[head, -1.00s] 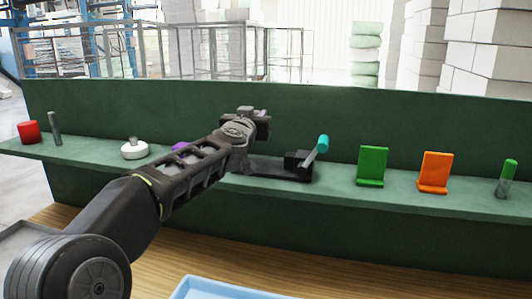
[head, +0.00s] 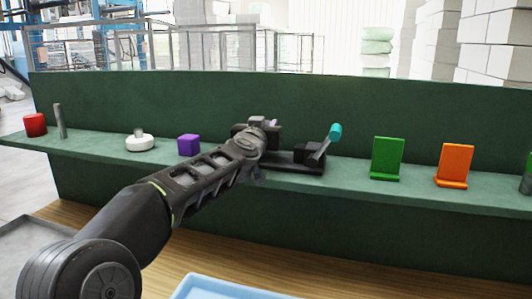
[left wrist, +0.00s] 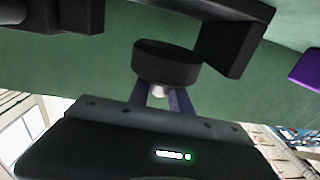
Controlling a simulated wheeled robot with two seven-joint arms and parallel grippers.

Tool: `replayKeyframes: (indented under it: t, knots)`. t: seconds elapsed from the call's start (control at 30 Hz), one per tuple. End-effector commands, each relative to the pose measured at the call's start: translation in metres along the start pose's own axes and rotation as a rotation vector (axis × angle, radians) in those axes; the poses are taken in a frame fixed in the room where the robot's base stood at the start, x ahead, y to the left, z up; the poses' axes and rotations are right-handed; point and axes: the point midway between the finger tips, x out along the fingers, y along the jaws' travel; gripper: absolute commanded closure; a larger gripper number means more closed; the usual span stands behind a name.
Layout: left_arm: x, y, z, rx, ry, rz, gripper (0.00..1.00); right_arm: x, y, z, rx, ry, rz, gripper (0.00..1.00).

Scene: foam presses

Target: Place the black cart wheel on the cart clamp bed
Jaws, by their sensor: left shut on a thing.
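The black cart wheel (left wrist: 167,64) is a short dark cylinder in my left gripper (left wrist: 166,94), whose fingers are shut on its lower part in the left wrist view. In the head view my left gripper (head: 262,126) is at the left end of the black clamp bed (head: 300,166), and the arm covers part of that bed. The clamp has a lever with a teal handle (head: 335,131), tilted up to the right. Dark clamp parts (left wrist: 231,42) show close to the wheel in the left wrist view. I cannot tell whether wheel and bed touch. My right gripper is out of view.
On the green shelf (head: 350,185) stand a purple block (head: 188,145), a white round knob (head: 139,142), a red piece (head: 35,125) and a grey post (head: 59,121) at left. Green (head: 387,158) and orange (head: 454,165) stands are at right. A blue tray (head: 215,288) is in front.

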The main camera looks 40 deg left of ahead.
Motion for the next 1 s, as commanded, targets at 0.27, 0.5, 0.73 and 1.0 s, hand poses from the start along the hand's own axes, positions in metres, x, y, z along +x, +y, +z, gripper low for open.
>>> replayKeyframes:
  t: [0.27, 0.5, 0.73, 1.0]
  knots:
    - [0.000, 0.000, 0.000, 0.000, 0.002, 0.000, 1.00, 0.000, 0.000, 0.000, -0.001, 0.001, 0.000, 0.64]
    - [0.000, 0.000, 0.025, 0.000, 0.001, -0.001, 1.00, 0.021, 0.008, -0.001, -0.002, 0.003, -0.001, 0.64]
    - [0.000, 0.000, 0.039, 0.000, 0.002, 0.000, 1.00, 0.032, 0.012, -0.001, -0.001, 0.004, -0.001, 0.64]
    - [0.000, 0.000, 0.040, 0.000, 0.001, 0.000, 1.00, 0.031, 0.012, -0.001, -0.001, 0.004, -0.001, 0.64]
